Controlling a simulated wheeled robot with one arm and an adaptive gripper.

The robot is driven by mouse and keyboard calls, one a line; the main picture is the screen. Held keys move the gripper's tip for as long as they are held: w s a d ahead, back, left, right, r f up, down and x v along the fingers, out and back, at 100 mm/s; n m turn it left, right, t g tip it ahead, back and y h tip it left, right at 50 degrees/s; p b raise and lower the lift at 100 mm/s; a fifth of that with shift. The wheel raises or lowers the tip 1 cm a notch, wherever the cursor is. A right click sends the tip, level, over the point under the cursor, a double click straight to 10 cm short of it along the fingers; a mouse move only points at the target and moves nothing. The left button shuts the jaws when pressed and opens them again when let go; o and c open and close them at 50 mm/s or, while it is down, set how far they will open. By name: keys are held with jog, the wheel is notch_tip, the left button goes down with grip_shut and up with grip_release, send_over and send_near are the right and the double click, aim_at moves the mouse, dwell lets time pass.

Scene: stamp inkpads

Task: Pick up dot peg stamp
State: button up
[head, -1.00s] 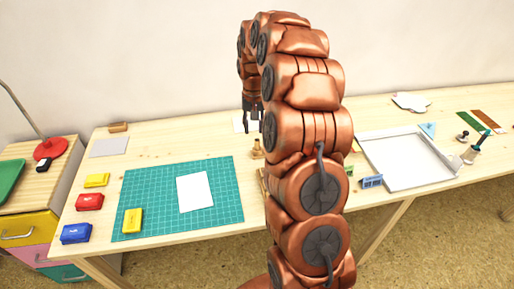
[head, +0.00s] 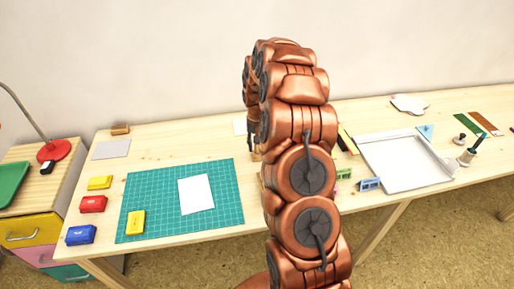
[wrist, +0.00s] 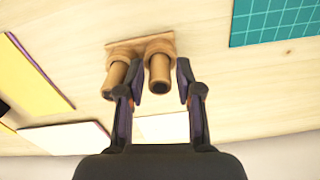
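In the wrist view a small wooden piece (wrist: 127,46) carries two round wooden pegs side by side. The right peg (wrist: 158,66) lies between the fingers of my gripper (wrist: 159,76), which is open. The left peg (wrist: 115,76) is outside, to the left of the left finger. I cannot tell whether either finger touches a peg, or which one is the dot peg stamp. In the head view my arm hides most of this spot, and only part of the wood (head: 256,156) shows beside it.
A green cutting mat (head: 225,215) with a white sheet (head: 196,194) lies to the left. Yellow, red (head: 93,204) and blue (head: 80,235) inkpads stand at its left.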

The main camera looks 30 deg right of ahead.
aim_at(256, 145)
jog(key=shift+f, duration=0.15)
jog(key=shift+c, duration=0.2)
jog(key=c, duration=0.6)
jog(key=shift+r+b, duration=0.5)
jog(key=shift+r, duration=0.3)
jog(key=shift+s+a+r+b, duration=0.1)
jog(key=shift+a+r+b, duration=0.1)
jog(key=shift+r, duration=0.3)
jog(key=shift+s+a+r+b, duration=0.1)
jog(key=shift+a+r+b, duration=0.1)
jog(key=shift+r, duration=0.3)
jog(key=s+a+b, duration=0.1)
jog(key=s+a, duration=0.1)
jog(key=a, duration=0.2)
jog(key=s+a+r+b, duration=0.1)
jog(key=s+a, duration=0.1)
jog(key=a, duration=0.3)
jog(key=s+a+b, duration=0.1)
jog(key=s+a, duration=0.1)
jog(key=a, duration=0.2)
jog(key=shift+s+a+r, duration=0.1)
jog(key=shift+a+r, duration=0.1)
jog(key=shift+a, duration=0.2)
